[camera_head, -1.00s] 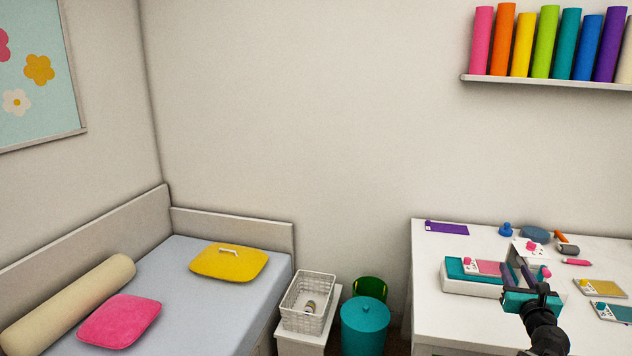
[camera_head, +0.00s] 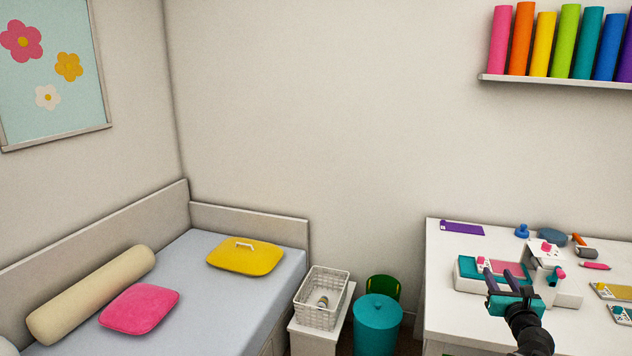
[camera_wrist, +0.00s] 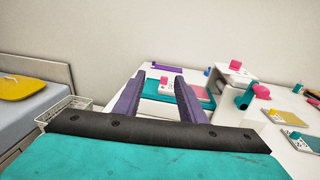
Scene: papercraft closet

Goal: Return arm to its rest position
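My gripper (camera_head: 506,278) shows at the lower right of the head view, in front of a white and teal machine (camera_head: 484,283) on the desk. In the wrist view its two purple fingers (camera_wrist: 162,98) stand apart with nothing between them. It is open and empty. Beyond the fingers the machine's teal bed (camera_wrist: 206,97) shows, with a pink and white piece (camera_wrist: 176,88) on it. The lower part of the machine is partly hidden by my gripper.
The white desk (camera_head: 455,328) holds a purple card (camera_head: 462,228), a blue knob-like tool (camera_head: 522,231) and several small packs at the right. Left of the desk stand a teal bin (camera_head: 377,322), a white basket (camera_head: 321,298) and a bed (camera_head: 200,290). Air above the bed is clear.

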